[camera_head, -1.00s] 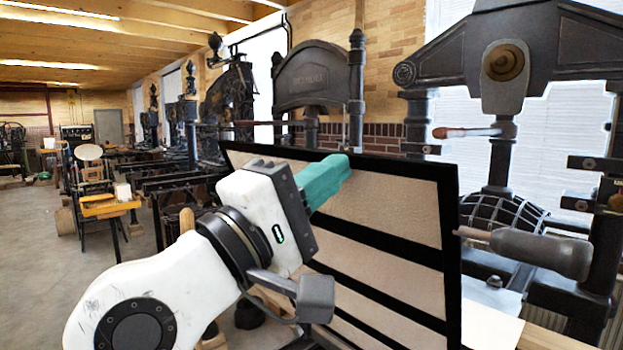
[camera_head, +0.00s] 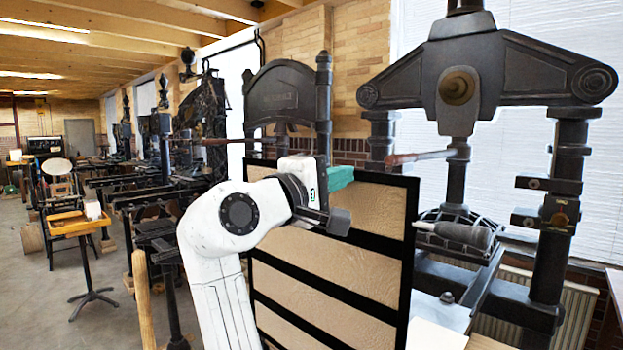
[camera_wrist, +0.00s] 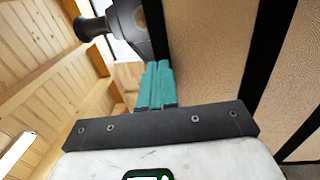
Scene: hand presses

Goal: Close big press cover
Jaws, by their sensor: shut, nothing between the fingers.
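The big press cover (camera_head: 335,285) is a black frame with tan panels, standing nearly upright in front of the big press (camera_head: 470,80). In the wrist view the cover (camera_wrist: 215,60) fills the right side. My gripper (camera_head: 343,176) has teal fingers and is near the cover's upper edge, on its near side. In the wrist view the teal fingers (camera_wrist: 155,85) are together and empty, close beside the panel. I cannot tell whether they touch it. Part of the cover's left side is hidden behind my arm.
A white sheet (camera_head: 437,335) lies on the press bed. Other presses and a small wooden stand (camera_head: 75,225) are at the left, with open floor around the stand.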

